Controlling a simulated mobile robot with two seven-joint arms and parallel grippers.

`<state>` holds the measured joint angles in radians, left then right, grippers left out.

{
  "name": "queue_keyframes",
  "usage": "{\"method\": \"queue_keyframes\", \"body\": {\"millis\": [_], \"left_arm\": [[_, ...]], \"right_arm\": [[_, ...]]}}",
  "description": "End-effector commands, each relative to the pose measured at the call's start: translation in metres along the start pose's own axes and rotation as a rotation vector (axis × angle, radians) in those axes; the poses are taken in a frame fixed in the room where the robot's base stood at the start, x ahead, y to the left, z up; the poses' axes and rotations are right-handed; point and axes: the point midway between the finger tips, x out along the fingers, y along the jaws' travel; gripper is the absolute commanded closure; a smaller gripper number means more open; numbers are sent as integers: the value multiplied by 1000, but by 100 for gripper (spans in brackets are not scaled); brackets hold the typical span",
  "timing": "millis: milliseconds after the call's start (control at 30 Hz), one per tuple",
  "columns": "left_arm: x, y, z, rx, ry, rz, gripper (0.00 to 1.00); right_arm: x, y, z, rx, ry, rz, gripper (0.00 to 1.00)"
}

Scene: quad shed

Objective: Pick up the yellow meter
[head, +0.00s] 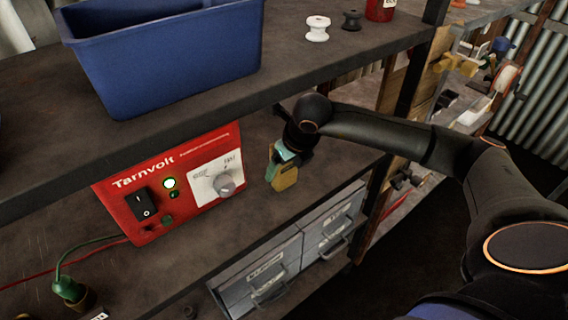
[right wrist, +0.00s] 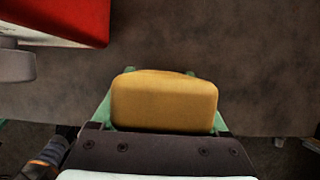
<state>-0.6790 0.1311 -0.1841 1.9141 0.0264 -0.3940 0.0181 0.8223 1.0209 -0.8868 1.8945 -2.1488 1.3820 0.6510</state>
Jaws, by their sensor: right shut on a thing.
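The yellow meter (head: 284,177) is on the middle shelf level, to the right of the red Tarnvolt box. In the right wrist view the yellow meter (right wrist: 165,102) fills the space between the green fingers. My right gripper (head: 279,160) is shut on it from above, with the fingers on its two sides. The gripper covers the meter's upper part in the head view. I cannot tell whether the meter touches the shelf. My left gripper is not in view.
The red Tarnvolt box (head: 168,183) stands close on the left. Grey drawers (head: 292,250) sit below.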

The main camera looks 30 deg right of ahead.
Motion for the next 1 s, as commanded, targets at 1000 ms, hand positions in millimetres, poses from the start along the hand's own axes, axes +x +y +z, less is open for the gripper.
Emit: {"method": "queue_keyframes", "body": {"millis": [1000], "left_arm": [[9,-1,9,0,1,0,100]], "right_arm": [[-23,-1,-20,-3,0,-3,90]]}}
